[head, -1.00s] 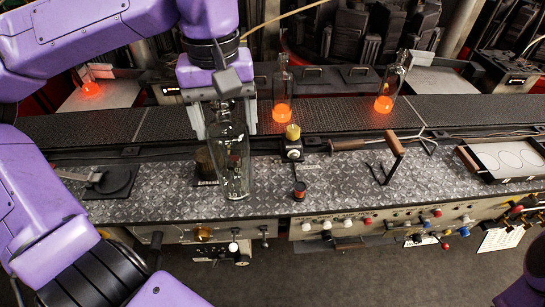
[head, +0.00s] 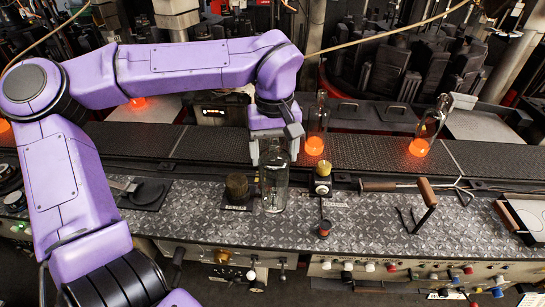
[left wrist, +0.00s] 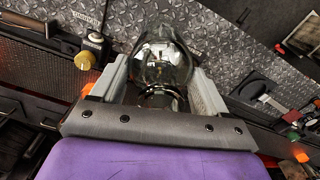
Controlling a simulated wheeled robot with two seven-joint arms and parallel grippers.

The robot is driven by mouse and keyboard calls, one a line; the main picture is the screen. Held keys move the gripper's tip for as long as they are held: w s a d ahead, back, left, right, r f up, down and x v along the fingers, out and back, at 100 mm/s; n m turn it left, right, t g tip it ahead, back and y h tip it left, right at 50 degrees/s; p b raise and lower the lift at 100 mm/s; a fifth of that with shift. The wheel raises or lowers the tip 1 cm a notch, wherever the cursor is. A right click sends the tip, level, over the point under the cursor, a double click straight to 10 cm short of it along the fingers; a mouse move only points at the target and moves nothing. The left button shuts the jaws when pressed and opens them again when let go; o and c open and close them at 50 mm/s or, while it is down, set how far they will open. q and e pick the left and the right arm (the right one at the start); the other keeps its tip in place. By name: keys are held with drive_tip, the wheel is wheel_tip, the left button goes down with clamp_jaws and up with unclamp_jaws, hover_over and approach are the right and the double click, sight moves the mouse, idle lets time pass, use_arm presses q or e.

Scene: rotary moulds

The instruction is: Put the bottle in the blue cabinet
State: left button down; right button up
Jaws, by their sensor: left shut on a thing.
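A clear glass bottle (head: 273,188) is upright in the head view, over the diamond-plate ledge at the front of the conveyor. My left gripper (head: 271,148) comes down from above and is shut on the bottle's upper part. I cannot tell if the bottle's base touches the ledge. In the left wrist view the bottle (left wrist: 165,62) sits between the two grey fingers (left wrist: 163,88), its body pointing away from the camera. The blue cabinet is not in view. My right gripper is not in view.
Two bottles with glowing orange bases, one behind my gripper (head: 315,140) and one to the right (head: 420,145), stand on the dark conveyor (head: 370,150). A yellow-topped knob (head: 323,172), a dark round block (head: 237,188) and a wooden-handled tool (head: 427,192) are near the held bottle.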

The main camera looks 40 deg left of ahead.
use_arm(q)
drive_tip(key=w+f, duration=0.3)
drive_tip(key=f, duration=0.1)
drive_tip(key=shift+w+a+p, duration=0.3)
drive_tip(key=shift+a+p, duration=0.05)
drive_tip(key=shift+p, duration=0.05)
wheel_tip(320, 180, down, 3)
drive_tip(key=shift+a+f, duration=0.1)
drive_tip(key=shift+c, duration=1.8)
unclamp_jaws()
drive_tip(key=shift+f, duration=0.15)
drive_tip(key=o, duration=0.4)
drive_tip(key=shift+c, duration=0.2)
